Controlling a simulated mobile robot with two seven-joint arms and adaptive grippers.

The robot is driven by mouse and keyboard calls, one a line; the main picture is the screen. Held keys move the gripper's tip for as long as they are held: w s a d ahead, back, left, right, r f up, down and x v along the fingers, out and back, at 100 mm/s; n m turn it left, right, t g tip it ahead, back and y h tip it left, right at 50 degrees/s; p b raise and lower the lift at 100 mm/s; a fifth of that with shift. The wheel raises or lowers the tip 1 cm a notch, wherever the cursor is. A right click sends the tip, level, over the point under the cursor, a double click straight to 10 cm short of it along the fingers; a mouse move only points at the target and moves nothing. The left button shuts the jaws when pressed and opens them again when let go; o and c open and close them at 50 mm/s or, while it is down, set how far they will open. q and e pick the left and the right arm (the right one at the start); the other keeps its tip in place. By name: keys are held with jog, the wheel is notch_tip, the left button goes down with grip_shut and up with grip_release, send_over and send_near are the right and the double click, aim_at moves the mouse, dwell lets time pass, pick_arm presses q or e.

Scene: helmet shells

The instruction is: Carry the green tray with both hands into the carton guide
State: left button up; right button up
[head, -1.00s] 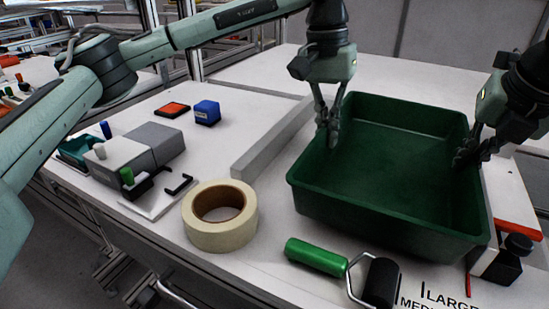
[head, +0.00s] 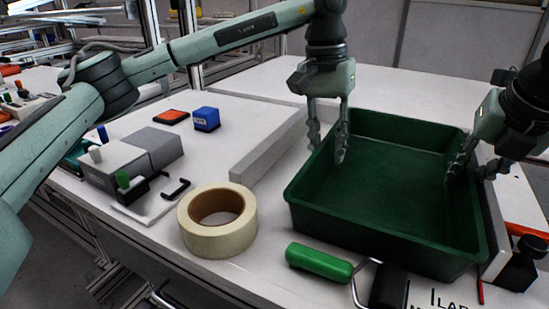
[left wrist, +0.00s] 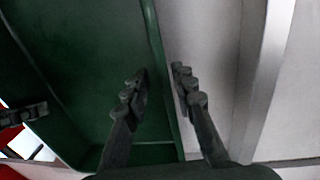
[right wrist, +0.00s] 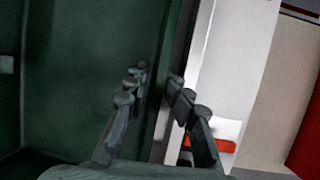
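The green tray (head: 400,187) is empty and stands on the white bench between the light grey left rail (head: 268,142) and the right rail (head: 494,230) of the guide. My left gripper (head: 328,145) is open around the tray's left wall, one finger inside and one outside. In the left wrist view the rim (left wrist: 158,75) passes between its parted fingers (left wrist: 161,88). My right gripper (head: 475,170) is open around the right wall, likewise one finger on each side. The right wrist view shows its parted fingers (right wrist: 156,88). The tray's underside is hidden.
A masking tape roll (head: 218,222) and a green-handled roller (head: 320,262) lie left of and in front of the tray. A grey device (head: 135,160), a blue block (head: 206,118) and an orange pad (head: 171,117) are further left. The bench behind is clear.

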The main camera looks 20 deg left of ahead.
pick_arm(q)
notch_tip(320, 180, up, 7)
jog(key=shift+a+r, duration=0.2)
jog(key=shift+a, duration=0.25)
pick_arm(e)
jog(key=v, duration=0.8)
